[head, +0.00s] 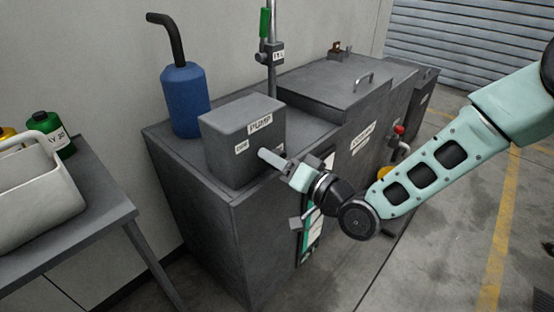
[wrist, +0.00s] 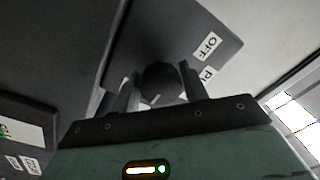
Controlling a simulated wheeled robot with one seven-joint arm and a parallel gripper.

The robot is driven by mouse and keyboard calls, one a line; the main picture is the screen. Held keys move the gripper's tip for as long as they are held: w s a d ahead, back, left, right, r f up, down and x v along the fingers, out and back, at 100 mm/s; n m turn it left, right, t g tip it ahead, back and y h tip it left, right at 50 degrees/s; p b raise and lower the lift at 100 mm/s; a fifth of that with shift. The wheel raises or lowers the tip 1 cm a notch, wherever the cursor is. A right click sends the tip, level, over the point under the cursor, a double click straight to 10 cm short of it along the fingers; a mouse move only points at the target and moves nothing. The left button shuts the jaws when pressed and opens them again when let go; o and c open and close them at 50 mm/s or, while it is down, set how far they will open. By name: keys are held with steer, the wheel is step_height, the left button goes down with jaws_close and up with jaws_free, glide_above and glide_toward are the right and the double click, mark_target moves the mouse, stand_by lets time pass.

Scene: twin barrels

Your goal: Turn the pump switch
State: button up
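The pump box (head: 230,150) is a dark grey box with a "PUMP" label (head: 260,123) on its front, standing on a large dark grey tank unit. In the wrist view the box face (wrist: 185,30) shows an "OFF" label (wrist: 208,46) and part of another label. The dark round switch knob (wrist: 162,80) is on that face. My gripper (head: 270,158) is at the box front; in the wrist view its two fingers (wrist: 161,90) stand apart, one on each side of the knob. Whether they touch it is unclear. In the head view the gripper hides the knob.
The tank unit (head: 190,198) has a hatch lid with a handle (head: 364,79). A blue can (head: 185,100) with a dark spout stands behind the pump box. A green-handled pole (head: 271,75) rises nearby. A table (head: 100,215) with a pale container is at left. Floor is clear at right.

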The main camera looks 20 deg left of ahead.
steer(key=shift+o, duration=1.1)
steer(key=shift+d, duration=0.15)
steer(key=shift+s+d, duration=0.1)
steer(key=shift+d, duration=0.2)
steer(key=v, duration=1.6)
steer(key=shift+s+d, duration=0.2)
steer(key=shift+s, duration=0.1)
steer(key=shift+a+f, duration=0.1)
steer(key=shift+f, duration=0.05)
